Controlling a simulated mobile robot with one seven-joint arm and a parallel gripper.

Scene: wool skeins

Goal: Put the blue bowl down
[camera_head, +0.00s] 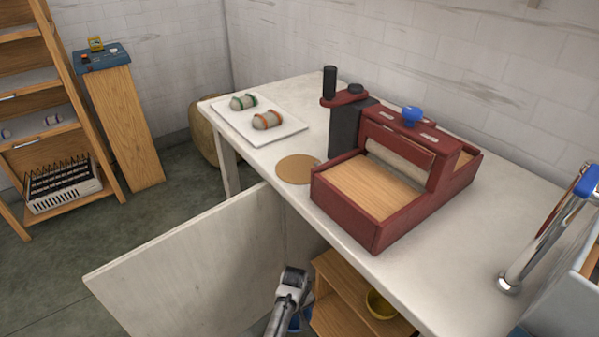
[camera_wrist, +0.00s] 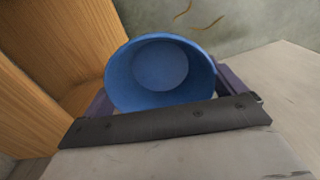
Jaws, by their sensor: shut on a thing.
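The blue bowl (camera_wrist: 160,72) is between the fingers of my gripper (camera_wrist: 160,85) in the wrist view, with its round opening facing the camera. My gripper is shut on it. In the head view only a small blue part of the bowl (camera_head: 296,321) shows beside my arm, low in front of the table and next to the wooden shelf unit. My arm hides most of the bowl and the gripper's fingers there.
A yellow bowl (camera_head: 380,304) sits on the wooden shelf (camera_head: 345,305) under the table. An open pale door panel (camera_head: 190,265) stands left of my arm. The tabletop (camera_head: 262,105) holds a red machine (camera_head: 390,185), a round cork mat (camera_head: 297,169) and a white tray (camera_head: 293,125) with two skeins.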

